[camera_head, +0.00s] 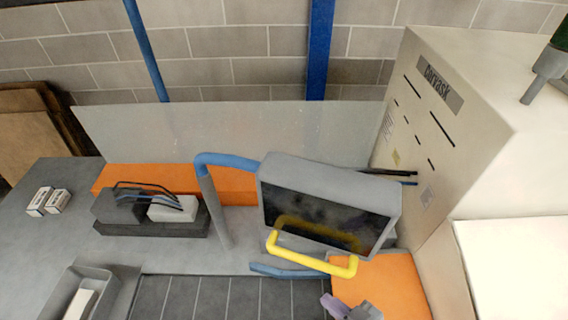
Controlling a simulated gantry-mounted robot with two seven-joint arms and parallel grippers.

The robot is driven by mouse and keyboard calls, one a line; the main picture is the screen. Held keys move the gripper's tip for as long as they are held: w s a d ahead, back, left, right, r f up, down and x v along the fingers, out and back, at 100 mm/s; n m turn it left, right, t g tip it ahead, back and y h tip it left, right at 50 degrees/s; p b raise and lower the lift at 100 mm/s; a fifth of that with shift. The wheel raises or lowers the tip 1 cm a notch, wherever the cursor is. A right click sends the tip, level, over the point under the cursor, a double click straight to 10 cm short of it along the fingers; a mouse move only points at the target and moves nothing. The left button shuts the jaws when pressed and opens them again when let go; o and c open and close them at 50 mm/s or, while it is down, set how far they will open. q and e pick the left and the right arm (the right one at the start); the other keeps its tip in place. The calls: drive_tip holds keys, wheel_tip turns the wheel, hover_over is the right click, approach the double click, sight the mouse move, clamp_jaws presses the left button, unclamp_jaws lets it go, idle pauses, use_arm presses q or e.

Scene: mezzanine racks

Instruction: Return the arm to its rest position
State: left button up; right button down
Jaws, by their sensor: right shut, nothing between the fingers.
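My right gripper (338,304) shows at the bottom edge, right of centre, as a small grey and lilac shape. It is shut and empty, in front of an orange surface (388,280). Most of the right arm is outside the picture. My left gripper and arm are not in view.
A grey screen unit (325,172) on a blue and grey post stands just beyond, with a yellow handle (300,257) in front. A tall beige cabinet (415,135) bounds the right. A dark tray of items (150,225), small white boxes (57,201) and a grey bin (98,274) are left.

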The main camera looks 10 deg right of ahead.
drive_tip(key=s+d+f+m+g+h, duration=0.4)
drive_tip(key=s+d+f+g+h, duration=0.1)
drive_tip(key=s+d+g+h, duration=0.2)
drive_tip(key=shift+s+d+f, duration=0.3)
drive_tip(key=shift+s+d, duration=0.1)
drive_tip(key=shift+s, duration=0.35)
idle(0.5)
